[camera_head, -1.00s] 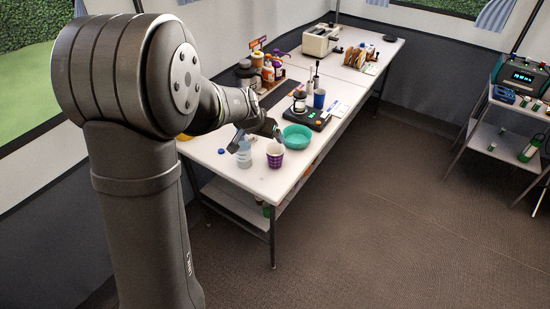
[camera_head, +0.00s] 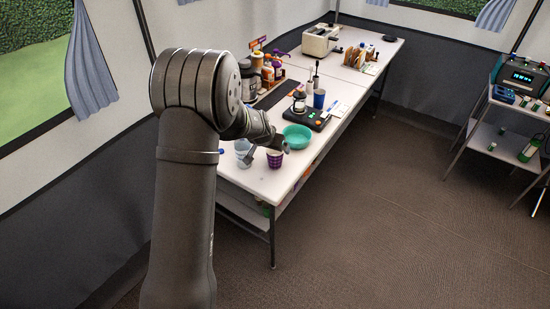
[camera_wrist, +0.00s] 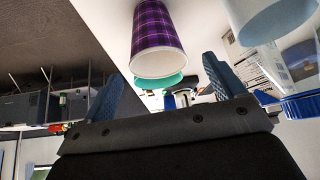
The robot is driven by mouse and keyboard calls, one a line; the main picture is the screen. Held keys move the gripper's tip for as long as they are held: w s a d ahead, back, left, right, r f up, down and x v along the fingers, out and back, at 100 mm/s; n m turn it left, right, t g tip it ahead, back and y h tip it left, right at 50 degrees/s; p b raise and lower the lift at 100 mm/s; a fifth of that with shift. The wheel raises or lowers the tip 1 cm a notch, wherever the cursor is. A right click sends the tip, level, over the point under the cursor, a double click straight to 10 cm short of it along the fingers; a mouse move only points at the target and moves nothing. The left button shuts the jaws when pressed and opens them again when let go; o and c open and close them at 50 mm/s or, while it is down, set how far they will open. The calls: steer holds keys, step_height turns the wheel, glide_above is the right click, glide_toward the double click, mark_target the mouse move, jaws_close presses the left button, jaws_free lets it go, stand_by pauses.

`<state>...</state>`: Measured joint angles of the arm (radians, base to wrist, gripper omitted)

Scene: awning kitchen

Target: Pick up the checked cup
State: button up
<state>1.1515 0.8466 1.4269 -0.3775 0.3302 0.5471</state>
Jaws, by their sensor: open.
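The purple checked cup (camera_head: 274,160) stands on the near end of the white table; its upper part is partly behind my gripper in the head view. In the wrist view, the checked cup (camera_wrist: 158,30) appears upside down at the top centre, with its pale opening facing down the picture. My gripper (camera_head: 268,149) is open and empty, just over and beside the cup. In the wrist view, the two blue fingers of my gripper (camera_wrist: 163,72) are spread wide, and the cup shows beyond and between their tips. I cannot tell the exact gap.
A light blue cup (camera_head: 242,148) stands close left of the checked cup; it also shows in the wrist view (camera_wrist: 272,20). A teal bowl (camera_head: 297,138) sits just behind at the right. A scale (camera_head: 309,118) and a blue cup (camera_head: 319,98) stand farther back. The table edge is near.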

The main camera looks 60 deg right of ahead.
mark_target(278, 153)
steer(key=shift+x, duration=1.9)
steer(key=shift+s, duration=0.1)
steer(key=shift+c, duration=0.2)
steer(key=c, duration=0.8)
steer(key=shift+r, duration=0.15)
